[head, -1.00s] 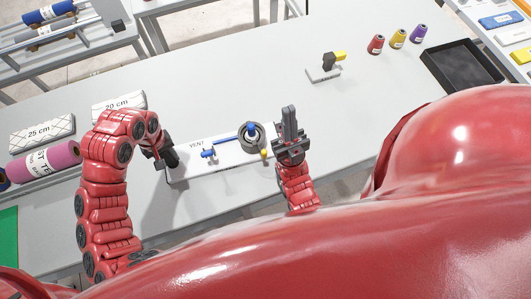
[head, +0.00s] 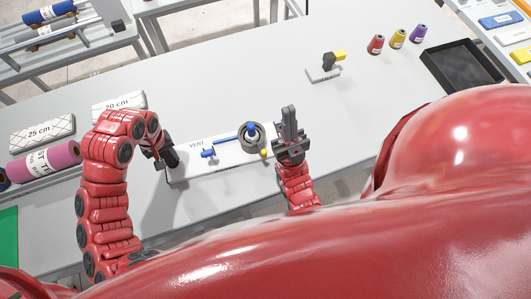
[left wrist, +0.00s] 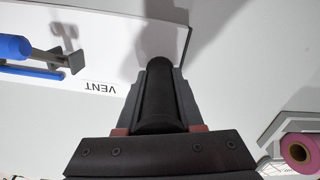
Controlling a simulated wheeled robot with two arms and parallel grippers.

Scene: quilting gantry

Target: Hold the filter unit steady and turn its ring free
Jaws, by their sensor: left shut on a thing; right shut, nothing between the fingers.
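A white panel marked VENT (head: 232,152) lies on the table. Towards its right end is a round grey ring (head: 258,146) with a blue-topped part in its middle, which looks like the filter unit. My left gripper (head: 168,157) is at the panel's left end. In the left wrist view it is shut on a black cylinder (left wrist: 157,90); I cannot tell how the cylinder joins the panel. My right gripper (head: 289,114) is shut and empty, just right of the ring and apart from it. Its fingers point towards the back of the table.
A blue valve (head: 208,153) and a blue bar (head: 228,138) are on the panel. A small stand with a yellow-tipped black part (head: 329,64), thread cones (head: 398,39) and a black tray (head: 461,67) stand further back. A pink roll (head: 48,161) lies left. The table's middle is clear.

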